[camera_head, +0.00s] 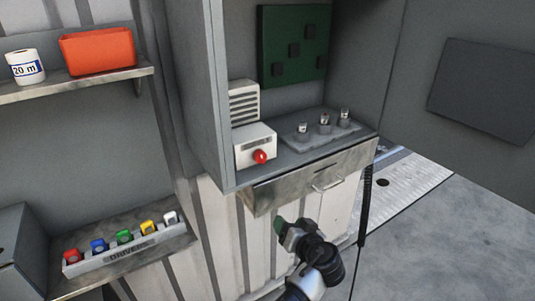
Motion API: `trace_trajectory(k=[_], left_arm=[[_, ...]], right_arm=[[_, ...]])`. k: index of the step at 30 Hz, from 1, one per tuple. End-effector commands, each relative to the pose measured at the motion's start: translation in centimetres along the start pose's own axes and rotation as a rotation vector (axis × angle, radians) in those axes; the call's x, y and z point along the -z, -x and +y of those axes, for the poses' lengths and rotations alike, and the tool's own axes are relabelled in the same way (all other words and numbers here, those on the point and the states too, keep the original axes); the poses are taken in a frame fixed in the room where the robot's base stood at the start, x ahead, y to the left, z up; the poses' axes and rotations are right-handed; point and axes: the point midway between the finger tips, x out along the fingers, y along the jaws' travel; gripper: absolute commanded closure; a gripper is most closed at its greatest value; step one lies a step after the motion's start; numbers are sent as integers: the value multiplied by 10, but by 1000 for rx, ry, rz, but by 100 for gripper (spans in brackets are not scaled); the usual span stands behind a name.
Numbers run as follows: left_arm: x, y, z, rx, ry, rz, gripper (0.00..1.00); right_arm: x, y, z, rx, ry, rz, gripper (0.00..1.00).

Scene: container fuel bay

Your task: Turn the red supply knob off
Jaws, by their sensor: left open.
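The red supply knob (261,156) sits on the front of a small white box (253,138) at the left of the grey bay shelf. Whether the knob is on or off cannot be told at this size. My left gripper (281,224) is below the knob, in front of the cabinet under the drawer. It is apart from the knob, open, and nothing shows between its fingers. My right gripper is not in view.
A drawer front (310,176) with a handle juts out between gripper and knob. Several small fittings stand on a grey tray (316,133) right of the box. Open floor lies at right.

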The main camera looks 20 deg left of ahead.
Motion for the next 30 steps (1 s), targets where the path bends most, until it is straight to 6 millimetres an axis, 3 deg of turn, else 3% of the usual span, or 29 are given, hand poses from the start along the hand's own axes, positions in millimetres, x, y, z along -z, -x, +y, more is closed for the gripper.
trace_trajectory(k=[1, 3, 7, 10, 14, 24, 30], left_arm=[[43, 13, -18, 63, 95, 56, 40], [82, 29, -41, 145, 212, 115, 40], [121, 51, -70, 239, 360, 182, 40], [132, 56, -80, 267, 404, 200, 40], [136, 44, -86, 271, 405, 203, 40], [145, -16, -105, 270, 401, 200, 40], [147, -39, -110, 267, 400, 200, 40]], right_arm=[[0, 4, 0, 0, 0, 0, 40], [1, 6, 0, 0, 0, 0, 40], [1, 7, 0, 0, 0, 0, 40], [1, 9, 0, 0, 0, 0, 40], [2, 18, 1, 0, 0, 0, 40], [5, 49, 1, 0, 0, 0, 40], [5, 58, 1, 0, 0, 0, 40]])
